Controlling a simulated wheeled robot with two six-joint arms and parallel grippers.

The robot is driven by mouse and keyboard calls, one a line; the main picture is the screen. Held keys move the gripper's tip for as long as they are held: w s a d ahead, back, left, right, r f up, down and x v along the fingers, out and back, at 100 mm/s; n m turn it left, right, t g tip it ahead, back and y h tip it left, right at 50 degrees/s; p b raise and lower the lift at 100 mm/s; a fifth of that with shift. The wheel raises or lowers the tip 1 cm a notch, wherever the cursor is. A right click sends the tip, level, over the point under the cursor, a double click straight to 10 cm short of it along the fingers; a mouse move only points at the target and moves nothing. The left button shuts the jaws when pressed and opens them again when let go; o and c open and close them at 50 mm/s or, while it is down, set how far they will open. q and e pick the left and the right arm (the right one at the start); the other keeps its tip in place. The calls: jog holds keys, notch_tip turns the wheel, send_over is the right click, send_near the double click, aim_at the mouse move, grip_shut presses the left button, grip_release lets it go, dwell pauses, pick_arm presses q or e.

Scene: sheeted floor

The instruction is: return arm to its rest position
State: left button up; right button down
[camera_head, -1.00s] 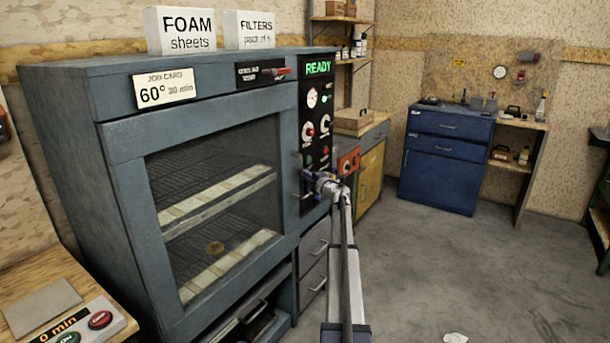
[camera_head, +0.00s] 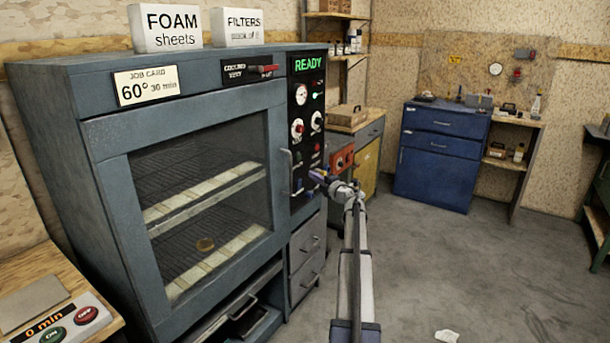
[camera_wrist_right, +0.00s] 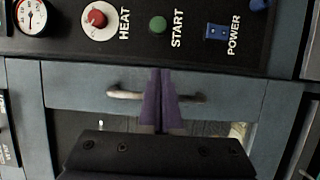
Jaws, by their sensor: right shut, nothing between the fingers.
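My right arm reaches forward from the bottom of the head view. Its gripper (camera_head: 318,177) is in front of the oven's control panel, near the lower controls and to the right of the door handle (camera_head: 287,170). In the right wrist view its purple fingers (camera_wrist_right: 161,105) are together with nothing between them. They overlap the middle of the door handle (camera_wrist_right: 125,94) in that view; I cannot tell whether they touch it. The grey oven (camera_head: 105,130) has its glass door closed. Its display (camera_head: 308,64) reads READY. My left gripper does not show.
The wrist view shows the HEAT knob (camera_wrist_right: 98,18), START button (camera_wrist_right: 158,25) and POWER switch (camera_wrist_right: 217,32). A side bench (camera_head: 45,265) with ON and OFF buttons stands at lower left. A blue cabinet (camera_head: 440,155) stands at the back. The floor (camera_head: 450,260) at right is mostly clear.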

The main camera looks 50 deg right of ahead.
jog(key=shift+s+d, duration=0.15)
jog(key=shift+s, duration=0.9)
jog(key=shift+s+d, duration=0.15)
jog(key=shift+s, duration=0.85)
